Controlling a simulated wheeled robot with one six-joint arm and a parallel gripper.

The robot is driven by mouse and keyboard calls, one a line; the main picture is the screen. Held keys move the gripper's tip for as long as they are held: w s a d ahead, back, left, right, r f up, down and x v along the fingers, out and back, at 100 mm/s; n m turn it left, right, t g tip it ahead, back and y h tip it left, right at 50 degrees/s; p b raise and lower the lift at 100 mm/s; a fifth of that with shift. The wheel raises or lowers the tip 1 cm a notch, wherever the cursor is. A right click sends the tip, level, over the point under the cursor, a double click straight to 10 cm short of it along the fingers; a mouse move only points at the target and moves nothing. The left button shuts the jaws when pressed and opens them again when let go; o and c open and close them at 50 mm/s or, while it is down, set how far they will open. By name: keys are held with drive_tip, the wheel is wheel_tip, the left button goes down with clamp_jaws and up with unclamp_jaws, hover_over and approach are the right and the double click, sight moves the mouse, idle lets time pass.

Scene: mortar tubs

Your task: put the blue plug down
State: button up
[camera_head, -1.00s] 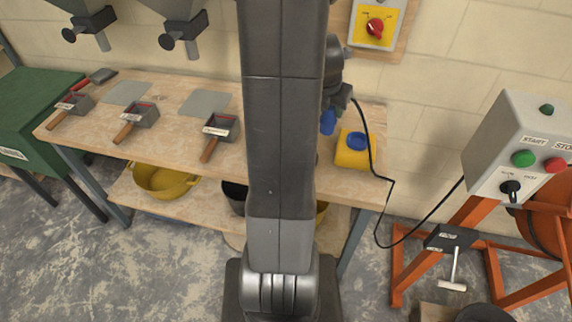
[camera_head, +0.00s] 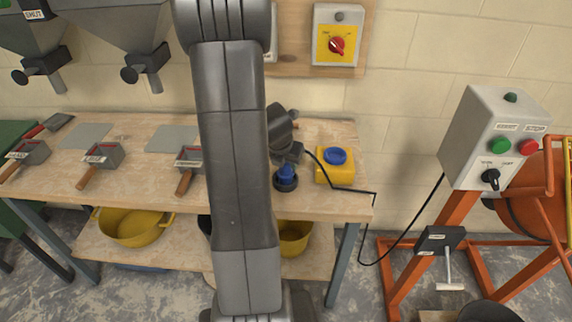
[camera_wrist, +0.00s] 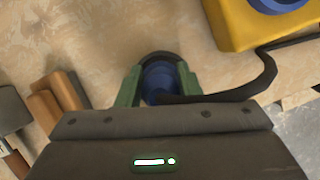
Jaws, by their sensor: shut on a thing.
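The blue plug (camera_head: 286,173) is upright over the right end of the wooden bench (camera_head: 350,208). A dark round ring or base (camera_head: 285,186) shows around its lower end; I cannot tell whether the plug rests in it. My gripper (camera_head: 291,158) is above the plug, partly hidden by my arm. In the wrist view the blue plug (camera_wrist: 158,84) sits between the green fingertips of my gripper (camera_wrist: 159,82), which are shut on it. The black cable (camera_head: 350,191) runs from the plug over the bench edge to the orange mixer's control box.
A yellow box with a blue round cap (camera_head: 341,174) stands just right of the plug. Trowels and wooden-handled scoops (camera_head: 187,164) lie to the left. Yellow tubs (camera_head: 135,228) are on the shelf below. The mixer's grey control box (camera_head: 490,135) stands at the right.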

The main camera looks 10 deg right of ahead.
drive_tip(key=shift+r, duration=0.15)
drive_tip(key=o, duration=1)
drive_tip(key=shift+r, duration=0.3)
drive_tip(key=p+v, duration=0.2)
drive_tip(key=v, duration=0.9)
drive_tip(key=shift+s+a+r+p, duration=0.15)
drive_tip(key=shift+s+a+p, duration=0.05)
drive_tip(key=shift+p, duration=0.15)
